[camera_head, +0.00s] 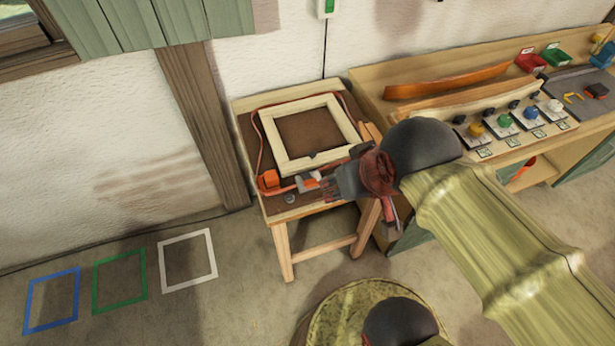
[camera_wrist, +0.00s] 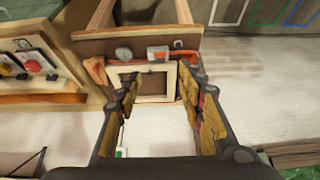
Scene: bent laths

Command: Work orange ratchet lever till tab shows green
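A pale wooden frame (camera_head: 280,122) lies on a small wooden table (camera_head: 240,104) with an orange strap (camera_head: 258,140) around it. The lever's angle and the tab's colour are too small to tell. My gripper (camera_head: 318,184) is over the table's near edge, right of the ratchet. In the wrist view its fingers (camera_wrist: 166,95) are spread, with the frame visible between them and nothing held.
A workbench (camera_head: 365,95) with bent laths (camera_head: 445,80), coloured knobs (camera_head: 504,121) and bins (camera_head: 555,54) stands to the right. A small box with a green mark (camera_head: 327,8) hangs on the wall. Blue, green and white squares (camera_head: 189,261) mark the clear floor at left.

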